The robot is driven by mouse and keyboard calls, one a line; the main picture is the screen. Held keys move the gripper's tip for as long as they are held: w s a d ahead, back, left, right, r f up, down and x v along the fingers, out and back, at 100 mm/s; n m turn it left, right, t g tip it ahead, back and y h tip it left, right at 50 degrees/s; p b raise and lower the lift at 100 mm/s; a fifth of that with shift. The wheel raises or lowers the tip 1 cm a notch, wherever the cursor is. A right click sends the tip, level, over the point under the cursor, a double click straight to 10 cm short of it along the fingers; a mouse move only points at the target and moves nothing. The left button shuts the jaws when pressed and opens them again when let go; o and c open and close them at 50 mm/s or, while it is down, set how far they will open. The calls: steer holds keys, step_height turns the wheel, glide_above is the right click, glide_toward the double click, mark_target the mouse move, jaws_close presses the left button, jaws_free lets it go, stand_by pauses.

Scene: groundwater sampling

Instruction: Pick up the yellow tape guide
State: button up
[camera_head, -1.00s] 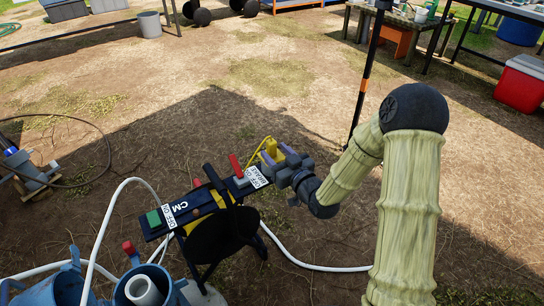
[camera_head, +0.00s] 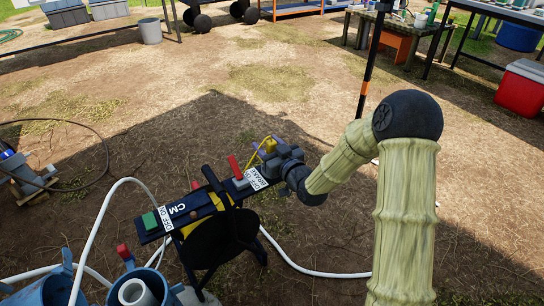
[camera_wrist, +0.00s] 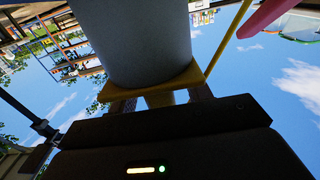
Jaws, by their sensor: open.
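The yellow tape guide (camera_head: 268,146) is at the far end of the black reel frame (camera_head: 215,200), partly hidden by my gripper (camera_head: 264,152). In the wrist view a yellow plate (camera_wrist: 180,84), which looks like the guide, lies across the space between my two dark fingers. A thin yellow strip rises from its right side. My gripper is open at the guide. I cannot tell whether the fingers touch it.
A red lever (camera_head: 235,167) stands close to my gripper on the reel frame. A white hose (camera_head: 310,270) curves around the reel. Blue containers (camera_head: 90,293) stand at bottom left. A large grey rounded body (camera_wrist: 135,40) fills the upper wrist view. Open ground lies beyond.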

jaws_close()
steer(key=shift+r, duration=0.1)
step_height(320, 180, up, 10)
steer(key=p, duration=0.5)
steer(key=shift+p, duration=0.35)
